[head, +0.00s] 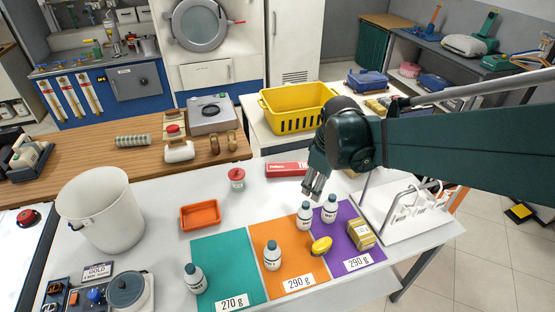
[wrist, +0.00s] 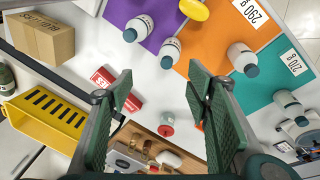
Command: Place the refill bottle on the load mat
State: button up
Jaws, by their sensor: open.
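Several white bottles with dark teal caps stand on coloured mats; I cannot tell which is the refill bottle. One bottle (head: 195,280) is on the teal mat (head: 228,252), labelled 270 g. Another bottle (head: 272,257) is on the orange mat (head: 268,230), labelled 290 g. A third bottle (head: 304,216) stands near the orange-purple border, and another bottle (head: 331,210) is on the purple mat (head: 348,262), also labelled 290 g. No mat reads as the load mat. My gripper (head: 313,189) is open and empty, above and behind the purple-side bottles. The wrist view shows its spread fingers (wrist: 160,86).
A yellow object (head: 321,245) lies near the orange-purple border; a small box (head: 360,234) sits on the purple mat. A white bucket (head: 98,210), orange tray (head: 200,215), red-lidded jar (head: 237,178) and red box (head: 287,169) surround clear white table. A white rack (head: 408,212) stands right.

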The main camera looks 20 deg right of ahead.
jog(key=s+a+r+m+t, duration=0.4)
jog(key=s+a+r+m, duration=0.3)
jog(key=s+a, duration=0.3)
jog(key=shift+s+a+r+y, duration=0.25)
jog(key=shift+s+r+y, duration=0.05)
jog(key=shift+s, duration=0.2)
